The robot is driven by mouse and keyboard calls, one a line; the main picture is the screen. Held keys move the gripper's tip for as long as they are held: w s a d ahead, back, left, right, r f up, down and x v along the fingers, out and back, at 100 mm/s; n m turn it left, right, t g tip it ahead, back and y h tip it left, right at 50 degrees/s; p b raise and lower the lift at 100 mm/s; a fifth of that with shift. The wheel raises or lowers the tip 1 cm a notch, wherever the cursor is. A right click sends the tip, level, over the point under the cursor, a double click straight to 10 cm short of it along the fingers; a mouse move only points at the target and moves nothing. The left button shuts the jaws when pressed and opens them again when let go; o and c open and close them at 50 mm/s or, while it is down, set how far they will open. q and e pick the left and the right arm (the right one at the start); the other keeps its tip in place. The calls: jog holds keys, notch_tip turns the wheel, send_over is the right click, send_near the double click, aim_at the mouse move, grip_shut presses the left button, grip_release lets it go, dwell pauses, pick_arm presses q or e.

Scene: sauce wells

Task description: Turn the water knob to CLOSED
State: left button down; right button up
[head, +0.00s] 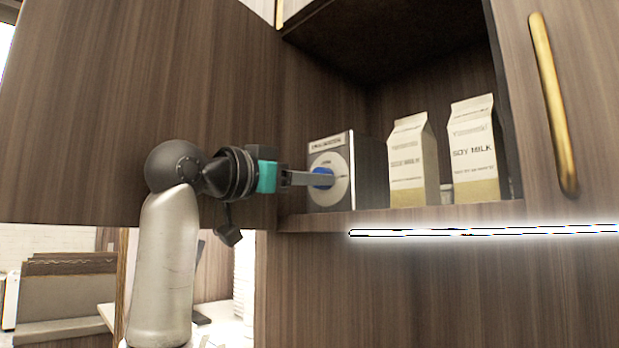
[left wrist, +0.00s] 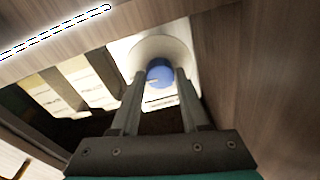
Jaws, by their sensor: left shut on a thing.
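The water knob (head: 322,178) is a blue knob at the centre of a round white dial (head: 341,186). The dial sits on the front of a dark box (head: 366,165) on the cabinet shelf. My left gripper (head: 318,179) reaches in from the left and is shut on the knob. In the left wrist view the blue knob (left wrist: 159,72) sits between the two fingertips (left wrist: 158,76). The fingers partly hide the knob and the lettering around the dial, so I cannot read its setting. My right gripper is not in view.
An open cabinet door (head: 120,100) is at the left. A bright light strip (head: 480,232) runs below the shelf edge.

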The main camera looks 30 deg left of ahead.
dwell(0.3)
pick_arm(q)
jog(key=shift+c, duration=2)
grip_release()
jog(key=shift+s, duration=0.1)
jog(key=b+v, duration=0.2)
jog(key=v, duration=0.5)
jog(key=shift+s, duration=0.2)
jog(key=shift+a+f, duration=0.1)
